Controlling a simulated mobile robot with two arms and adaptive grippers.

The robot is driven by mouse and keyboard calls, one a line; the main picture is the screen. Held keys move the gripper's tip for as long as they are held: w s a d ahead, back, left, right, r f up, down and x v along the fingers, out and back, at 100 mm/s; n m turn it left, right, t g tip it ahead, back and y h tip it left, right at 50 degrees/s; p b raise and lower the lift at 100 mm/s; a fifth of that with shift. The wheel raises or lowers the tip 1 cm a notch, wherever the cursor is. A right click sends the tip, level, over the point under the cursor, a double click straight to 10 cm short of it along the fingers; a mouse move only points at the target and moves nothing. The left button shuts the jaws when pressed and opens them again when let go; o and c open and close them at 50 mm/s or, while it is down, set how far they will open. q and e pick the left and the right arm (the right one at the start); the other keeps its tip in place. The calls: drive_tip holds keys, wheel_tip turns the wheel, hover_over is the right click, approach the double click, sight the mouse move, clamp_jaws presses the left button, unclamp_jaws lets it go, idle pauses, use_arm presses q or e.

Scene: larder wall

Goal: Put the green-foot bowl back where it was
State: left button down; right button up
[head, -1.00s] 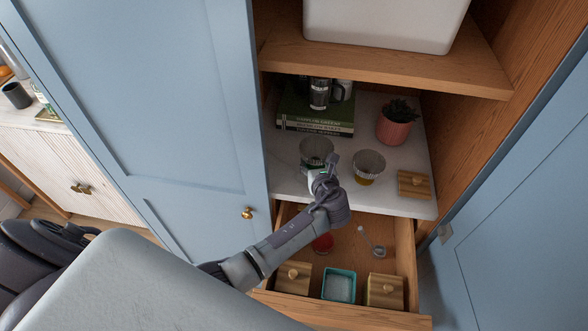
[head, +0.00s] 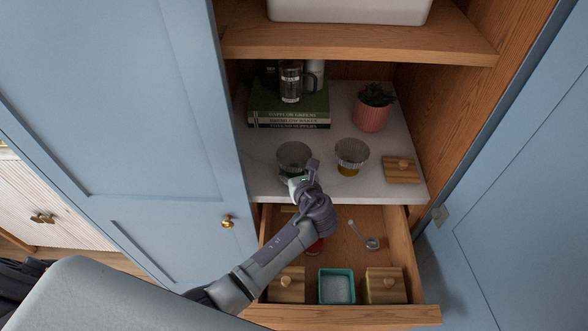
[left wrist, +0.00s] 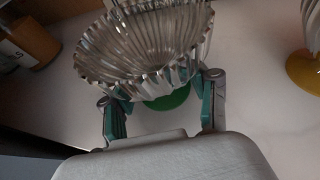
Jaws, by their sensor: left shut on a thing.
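The green-foot bowl (head: 293,154) is fluted and clear to silvery, at the front left of the white shelf. In the left wrist view the bowl (left wrist: 140,50) shows its ribbed wall and green foot (left wrist: 168,99). My left gripper (head: 298,184) reaches it from the front, and its fingers (left wrist: 160,108) are shut on the bowl low down, one on each side. I cannot tell whether the foot touches the shelf. A similar bowl with a yellow foot (head: 352,153) stands apart to its right. My right gripper is not in view.
Below, an open drawer (head: 350,316) holds wooden boxes, a teal container (head: 337,286) and a strainer (head: 371,243).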

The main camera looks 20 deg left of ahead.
use_arm(q)
drive_tip(key=c, duration=0.6)
unclamp_jaws()
drive_tip(key=o, duration=0.3)
drive_tip(key=shift+w+a+f, duration=0.1)
drive_tip(key=shift+a+f, duration=0.05)
drive_tip(key=shift+a, duration=0.05)
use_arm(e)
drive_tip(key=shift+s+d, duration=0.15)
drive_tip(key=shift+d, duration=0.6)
use_arm(q)
drive_tip(key=shift+d, duration=0.1)
drive_tip(key=shift+r, duration=0.3)
drive_tip(key=b+v, duration=0.1)
drive_tip(key=v, duration=1.1)
drive_tip(key=shift+f, duration=0.15)
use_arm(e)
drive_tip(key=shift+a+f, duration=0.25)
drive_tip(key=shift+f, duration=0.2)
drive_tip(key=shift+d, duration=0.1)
